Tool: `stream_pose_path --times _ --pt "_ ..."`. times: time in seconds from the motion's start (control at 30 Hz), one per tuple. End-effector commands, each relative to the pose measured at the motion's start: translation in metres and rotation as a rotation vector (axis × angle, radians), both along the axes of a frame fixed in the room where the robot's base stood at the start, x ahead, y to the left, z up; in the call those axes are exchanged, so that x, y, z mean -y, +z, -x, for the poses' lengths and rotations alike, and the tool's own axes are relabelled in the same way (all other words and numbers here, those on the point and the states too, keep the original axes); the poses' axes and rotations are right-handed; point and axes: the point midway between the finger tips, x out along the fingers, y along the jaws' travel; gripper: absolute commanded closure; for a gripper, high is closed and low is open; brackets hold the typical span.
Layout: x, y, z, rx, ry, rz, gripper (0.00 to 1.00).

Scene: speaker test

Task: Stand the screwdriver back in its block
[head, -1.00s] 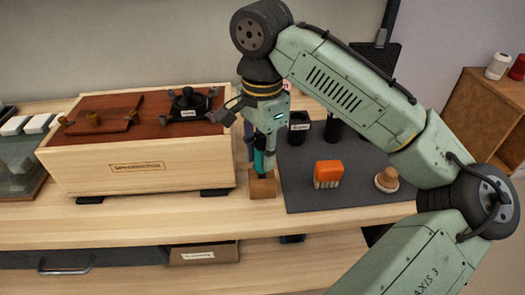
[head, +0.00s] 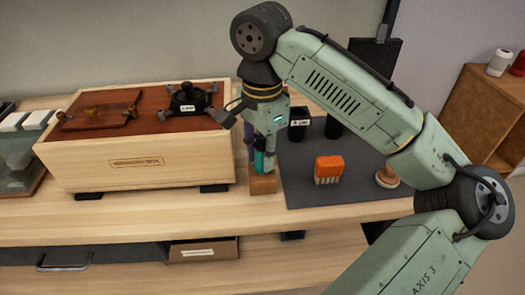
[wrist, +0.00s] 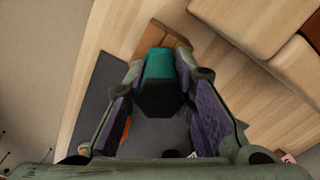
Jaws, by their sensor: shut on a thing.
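The screwdriver's teal and dark handle (head: 259,162) is upright in my gripper (head: 257,156), just above the small wooden block (head: 263,185). The handle also shows between the fingers in the wrist view (wrist: 160,70). My gripper is shut on it, with a purple-padded finger on each side. The block (wrist: 169,38) shows just beyond the handle in the wrist view. The shaft is not visible, and I cannot tell how deep it sits in the block.
A large wooden speaker box (head: 140,173) stands close left of the block. On the dark mat (head: 345,188) to the right are an orange brush (head: 328,169), black cups (head: 299,125) and a wooden knob-like piece (head: 386,177). The bench front edge lies below the block.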

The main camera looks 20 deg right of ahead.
Motion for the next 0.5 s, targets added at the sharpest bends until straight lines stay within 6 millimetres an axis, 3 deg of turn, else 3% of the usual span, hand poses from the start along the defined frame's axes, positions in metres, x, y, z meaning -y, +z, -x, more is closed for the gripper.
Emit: stream_pose_path --times 0.1,0.13,0.5 --pt "-0.0001 -0.0023 0.0000 0.000 0.000 0.000 1.00" --pt "-0.0001 -0.0022 0.0000 0.000 0.000 0.000 0.76" --pt "-0.0001 -0.0019 0.0000 0.000 0.000 0.000 0.53"
